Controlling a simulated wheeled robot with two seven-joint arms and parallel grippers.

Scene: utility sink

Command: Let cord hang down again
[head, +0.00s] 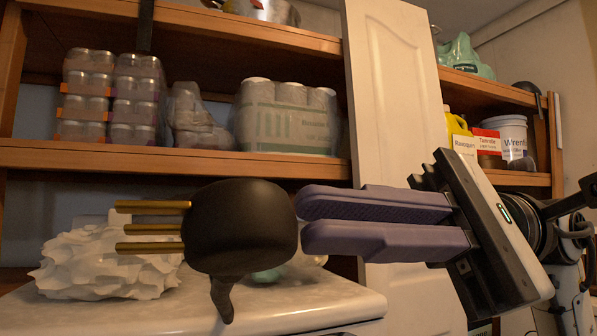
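A black, rounded plug (240,228) is in mid-air left of the picture's middle. Its three gold prongs point left, and a short stub of dark cord (222,299) curves down from its underside. The rest of the cord does not show. My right gripper (300,221) comes in from the right with two purple fingers, one above the other. Their tips meet the plug's right edge in the picture. Whether they touch or grip it, and how far apart they are, I cannot tell. My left gripper is not in view.
A tall white panel (390,90) stands behind my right gripper. Below is a white top (300,296) bearing a crumpled white object (105,262). A white bucket (508,136) stands at right.

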